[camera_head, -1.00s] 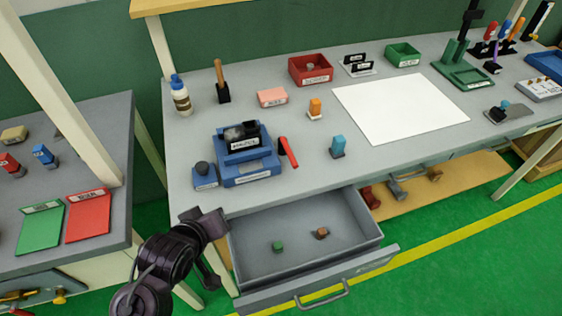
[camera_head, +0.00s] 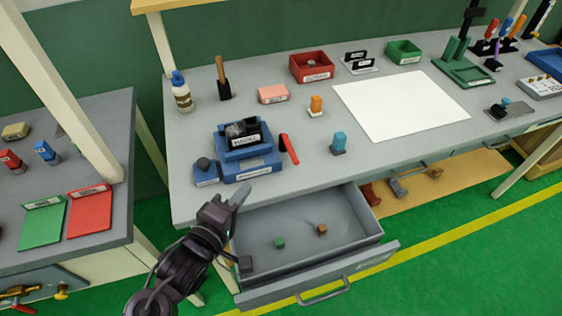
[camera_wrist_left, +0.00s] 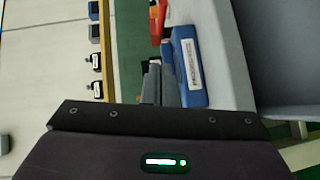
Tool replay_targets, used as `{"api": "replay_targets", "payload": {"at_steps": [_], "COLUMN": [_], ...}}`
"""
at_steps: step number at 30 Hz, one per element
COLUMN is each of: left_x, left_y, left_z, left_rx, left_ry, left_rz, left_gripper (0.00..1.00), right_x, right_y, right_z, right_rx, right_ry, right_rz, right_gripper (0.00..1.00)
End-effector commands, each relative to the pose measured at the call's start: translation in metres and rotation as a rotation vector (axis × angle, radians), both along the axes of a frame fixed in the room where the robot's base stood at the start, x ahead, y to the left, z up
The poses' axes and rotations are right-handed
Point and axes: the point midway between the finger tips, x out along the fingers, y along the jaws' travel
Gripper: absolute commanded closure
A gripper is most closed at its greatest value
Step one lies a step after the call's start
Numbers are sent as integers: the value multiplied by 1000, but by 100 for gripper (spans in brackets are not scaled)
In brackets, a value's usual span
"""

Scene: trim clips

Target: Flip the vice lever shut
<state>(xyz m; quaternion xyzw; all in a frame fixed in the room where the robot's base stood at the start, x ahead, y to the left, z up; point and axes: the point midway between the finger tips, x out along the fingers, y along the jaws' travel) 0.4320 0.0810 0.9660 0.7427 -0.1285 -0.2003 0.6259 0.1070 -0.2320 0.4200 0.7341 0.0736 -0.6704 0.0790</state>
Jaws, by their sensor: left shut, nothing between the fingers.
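The blue vice (camera_head: 247,152) stands near the front left of the grey workbench with a dark labelled part in its jaws. Its red lever (camera_head: 289,149) sticks up at the vice's right side, tilted. In the left wrist view the blue vice (camera_wrist_left: 188,72) and part of the red lever (camera_wrist_left: 157,22) show beyond the fingers. My left gripper (camera_head: 240,196) is shut and empty, over the open drawer's back left corner, in front of and below the vice, apart from it. In the left wrist view its fingers (camera_wrist_left: 159,84) are together. My right gripper is in neither view.
The open grey drawer (camera_head: 370,262) holds a green block (camera_head: 280,243) and a brown block (camera_head: 322,230). A blue block (camera_head: 338,142) stands right of the lever. A grey-topped blue piece (camera_head: 206,171) sits left of the vice.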

Motion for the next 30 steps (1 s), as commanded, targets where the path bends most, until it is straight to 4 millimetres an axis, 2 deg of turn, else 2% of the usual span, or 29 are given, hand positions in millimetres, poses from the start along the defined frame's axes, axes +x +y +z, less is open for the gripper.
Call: {"api": "replay_targets", "payload": {"at_steps": [8,11,22,27,30], "left_x": [11,24,91,97,100], "left_y": [-4,-11,-45,-69,-77], "left_z": [0,-1,-10,-16,-19], "left_rx": [2,1,2,1,2], "left_ry": [-1,-3,-2,1,0], "left_rz": [2,0,0,-1,0], "left_gripper": [100,100,100,100,100], "right_x": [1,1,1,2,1], "right_y": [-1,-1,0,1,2], "right_z": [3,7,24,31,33], "right_rx": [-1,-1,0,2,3], "right_ry": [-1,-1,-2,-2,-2], "right_rz": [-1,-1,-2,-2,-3], "right_gripper": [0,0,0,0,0]}}
